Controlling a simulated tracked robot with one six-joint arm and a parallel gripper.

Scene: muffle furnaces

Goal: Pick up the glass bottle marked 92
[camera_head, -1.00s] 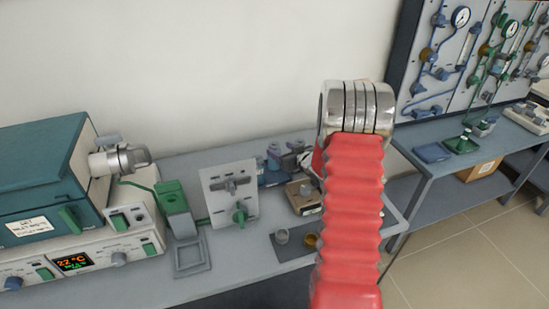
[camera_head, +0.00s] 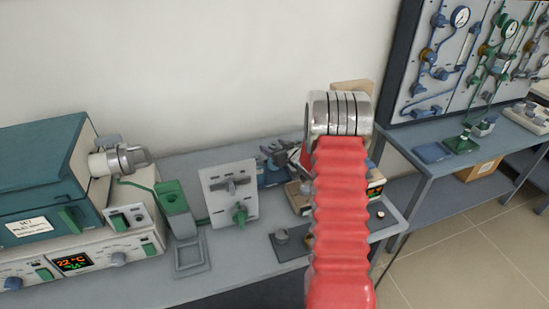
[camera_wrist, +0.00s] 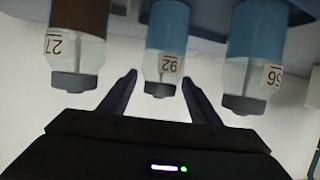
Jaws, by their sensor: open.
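In the wrist view the glass bottle marked 92 (camera_wrist: 166,55) is in the middle, with a blue upper part, a clear section and a dark end at the bottom of the picture. My gripper (camera_wrist: 159,77) is open, one finger to each side of this bottle in the picture. I cannot tell how deep the bottle is between the fingers, and no contact shows. In the head view my red arm hides most of the gripper and the bottles cannot be made out.
In the wrist view a brown-topped bottle marked 27 (camera_wrist: 78,45) is at left and a blue-topped bottle, seemingly marked 56 (camera_wrist: 250,65), at right, both close to the fingers. In the head view a teal furnace (camera_head: 45,170) and a switch panel (camera_head: 228,195) stand on the grey bench.

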